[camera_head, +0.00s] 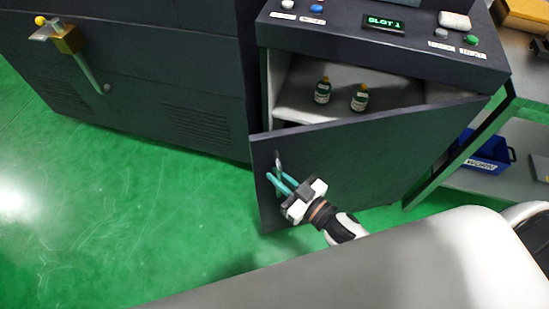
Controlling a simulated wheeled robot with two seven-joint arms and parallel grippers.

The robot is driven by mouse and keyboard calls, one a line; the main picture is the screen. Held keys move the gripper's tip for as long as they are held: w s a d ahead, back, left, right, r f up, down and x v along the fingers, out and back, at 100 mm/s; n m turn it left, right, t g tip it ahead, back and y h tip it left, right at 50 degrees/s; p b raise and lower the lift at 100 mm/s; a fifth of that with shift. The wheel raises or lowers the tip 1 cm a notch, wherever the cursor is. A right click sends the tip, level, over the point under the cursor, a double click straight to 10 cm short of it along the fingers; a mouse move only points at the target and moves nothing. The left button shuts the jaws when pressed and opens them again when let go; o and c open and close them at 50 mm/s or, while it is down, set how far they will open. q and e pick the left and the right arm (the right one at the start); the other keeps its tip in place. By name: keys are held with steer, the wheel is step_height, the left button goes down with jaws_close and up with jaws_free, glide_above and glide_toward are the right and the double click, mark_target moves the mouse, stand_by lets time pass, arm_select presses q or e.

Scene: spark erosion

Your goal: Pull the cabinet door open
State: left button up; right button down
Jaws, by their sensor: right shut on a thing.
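The cabinet door (370,155) is a dark panel, swung partly open, with its free edge at the left and its far side at the right. A small metal handle (278,160) sits near its upper left corner. My right gripper (277,182) has teal fingers and is shut on the handle; the fingers partly hide it. Inside the cabinet, a pale shelf (300,100) shows above the door's top edge. My left gripper is not in view.
Two small dark bottles with yellow caps, one left (322,91) and one right (360,98), stand on the shelf. A control panel (410,42) reads "SLOT 1". A blue bin (487,152) sits on a rack at right. Green floor (120,200) at left is clear.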

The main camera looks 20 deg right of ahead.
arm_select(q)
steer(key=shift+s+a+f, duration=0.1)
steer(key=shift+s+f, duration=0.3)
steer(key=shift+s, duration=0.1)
arm_select(e)
steer(key=shift+s, duration=0.85)
steer(key=c, duration=1.5)
jaws_free()
steer(key=shift+s+d, duration=0.1)
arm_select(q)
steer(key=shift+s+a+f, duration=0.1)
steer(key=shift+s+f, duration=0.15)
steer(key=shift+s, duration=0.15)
arm_select(e)
steer(key=v, duration=1.1)
steer(key=shift+s+d, duration=0.3)
steer(key=shift+c, duration=0.6)
